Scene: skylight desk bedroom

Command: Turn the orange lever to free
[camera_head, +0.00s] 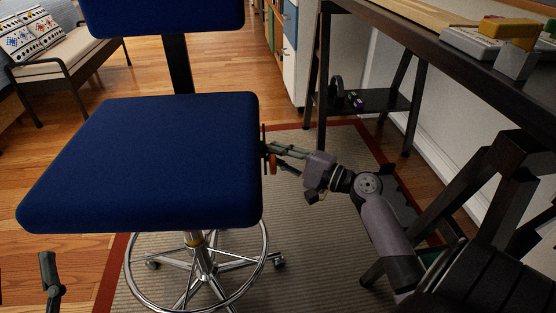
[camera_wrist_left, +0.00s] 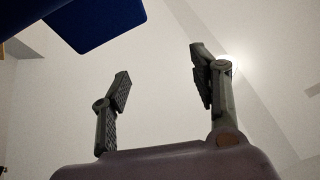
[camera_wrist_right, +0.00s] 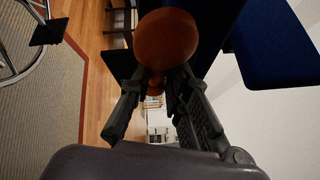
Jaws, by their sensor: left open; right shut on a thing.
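The orange lever (camera_head: 273,164) is at the right edge of the blue chair seat (camera_head: 150,150). In the right wrist view its round orange knob (camera_wrist_right: 166,39) shows large, with a smaller orange part below it. My right gripper (camera_head: 275,152) reaches it from the right, and its fingers (camera_wrist_right: 160,95) are shut around the lever's narrow part behind the knob. The exact contact is partly hidden. My left gripper (camera_wrist_left: 160,85) is open and empty, pointing upward. One of its fingers (camera_head: 48,270) shows at the lower left of the head view.
The chair has a chrome foot ring (camera_head: 140,290) and stands on a grey rug (camera_head: 320,230) with a red border. A dark desk (camera_head: 470,75) is at the right. A bench (camera_head: 75,60) stands at the back left. Bare wooden floor lies to the left.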

